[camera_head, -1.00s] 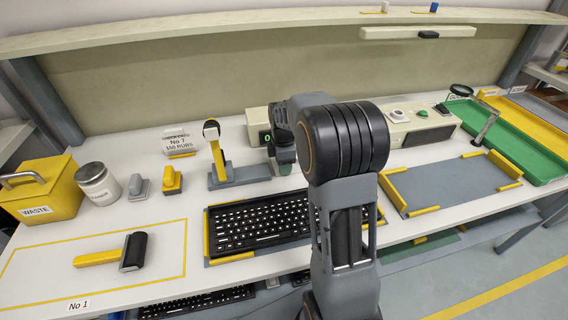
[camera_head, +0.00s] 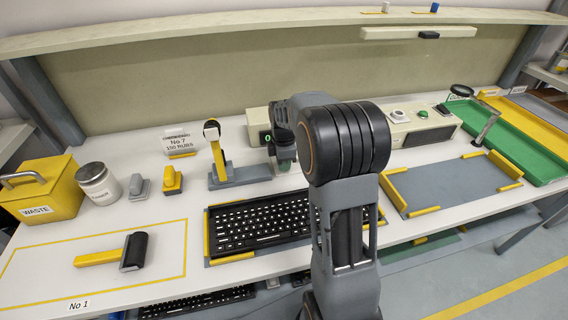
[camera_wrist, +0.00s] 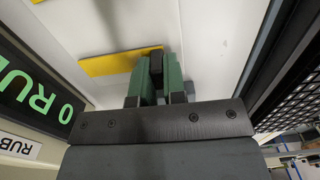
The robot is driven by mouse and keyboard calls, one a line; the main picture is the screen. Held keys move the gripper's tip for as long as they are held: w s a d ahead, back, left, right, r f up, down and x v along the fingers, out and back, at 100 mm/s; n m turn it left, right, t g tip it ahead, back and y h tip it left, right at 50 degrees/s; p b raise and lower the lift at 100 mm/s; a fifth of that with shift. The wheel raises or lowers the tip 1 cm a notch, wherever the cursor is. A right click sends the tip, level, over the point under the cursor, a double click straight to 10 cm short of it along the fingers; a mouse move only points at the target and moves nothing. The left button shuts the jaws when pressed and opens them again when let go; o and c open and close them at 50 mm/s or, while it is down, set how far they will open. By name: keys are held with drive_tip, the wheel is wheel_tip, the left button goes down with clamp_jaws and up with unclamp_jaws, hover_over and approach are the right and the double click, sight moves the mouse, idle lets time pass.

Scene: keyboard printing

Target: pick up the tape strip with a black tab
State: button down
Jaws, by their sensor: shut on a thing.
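In the wrist view, my gripper (camera_wrist: 157,82) points at the white table with its two green fingers close together. A small black tab (camera_wrist: 156,66) is between the fingers, and they are shut on it. The tape strip itself cannot be made out; the fingers and gripper body hide what is around the tab. In the head view, my gripper (camera_head: 285,165) is beside the box with the green light, behind the keyboard and partly hidden by my arm.
A keyboard (camera_head: 262,222) lies in front of my gripper. A yellow-handled tool (camera_head: 218,155) on a grey base stands to the left. A yellow strip (camera_wrist: 118,61) lies on the table near my fingers. A box with a green-digit display (camera_wrist: 35,92) is close on the wrist view's left.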

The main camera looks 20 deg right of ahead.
drive_tip(key=shift+r, duration=0.45)
drive_tip(key=s+a+r, duration=0.9)
drive_tip(key=s+r, duration=0.1)
drive_tip(key=r, duration=0.1)
drive_tip(key=shift+s+a+r, duration=0.2)
drive_tip(key=shift+s+r, duration=0.05)
drive_tip(key=shift+r, duration=0.15)
drive_tip(key=c, duration=1.8)
unclamp_jaws()
clamp_jaws()
